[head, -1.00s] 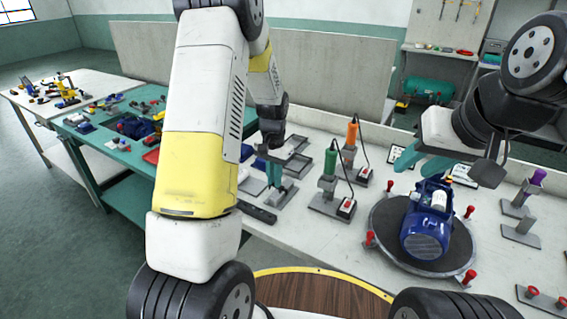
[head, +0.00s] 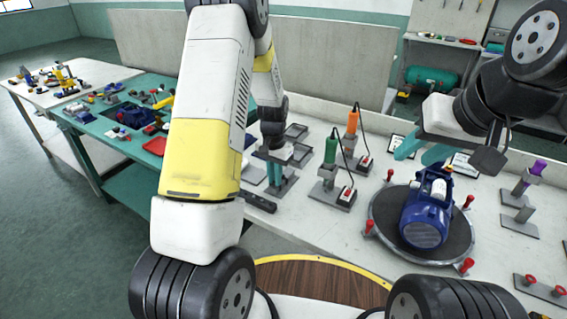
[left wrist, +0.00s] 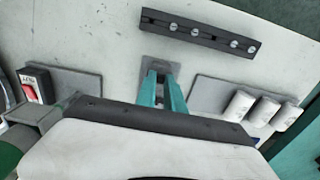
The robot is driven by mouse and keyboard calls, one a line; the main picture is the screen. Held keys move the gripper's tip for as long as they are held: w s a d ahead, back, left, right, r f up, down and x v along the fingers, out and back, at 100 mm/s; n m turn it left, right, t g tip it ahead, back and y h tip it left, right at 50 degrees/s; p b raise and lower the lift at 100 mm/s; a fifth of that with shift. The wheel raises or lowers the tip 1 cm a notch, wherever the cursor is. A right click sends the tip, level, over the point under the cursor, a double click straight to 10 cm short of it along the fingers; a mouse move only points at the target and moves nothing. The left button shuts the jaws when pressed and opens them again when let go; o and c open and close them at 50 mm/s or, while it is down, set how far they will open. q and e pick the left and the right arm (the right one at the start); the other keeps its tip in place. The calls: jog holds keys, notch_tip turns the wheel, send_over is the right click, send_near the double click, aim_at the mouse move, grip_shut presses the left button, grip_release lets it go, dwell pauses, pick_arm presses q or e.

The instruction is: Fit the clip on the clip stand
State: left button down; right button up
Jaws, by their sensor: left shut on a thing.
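My left gripper (head: 275,176) is shut, its teal fingers pointing down over a small grey base plate (head: 284,188) on the bench, which I take to be the clip stand. In the left wrist view the fingers (left wrist: 162,80) close together right over this plate (left wrist: 160,46). The clip between them is mostly hidden by the fingers and palm. I cannot tell whether it touches the stand. My right gripper (head: 421,152) is open, with its teal fingers apart and empty, above and behind the blue pump.
The blue pump (head: 424,215) sits on a round turntable (head: 385,235) with red knobs. A green tool (head: 330,150) and an orange tool (head: 352,122) stand right of my left gripper. A dark bar with screws (left wrist: 200,32) and a plate of white cylinders (left wrist: 212,92) lie close by.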

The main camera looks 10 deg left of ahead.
dwell(0.7)
pick_arm(q)
jog(key=c, duration=1.4)
grip_release()
jog(key=shift+f, duration=0.1)
jog(key=shift+o, duration=0.2)
jog(key=shift+r, duration=3)
notch_tip(320, 180, up, 8)
jog(key=shift+f, duration=0.1)
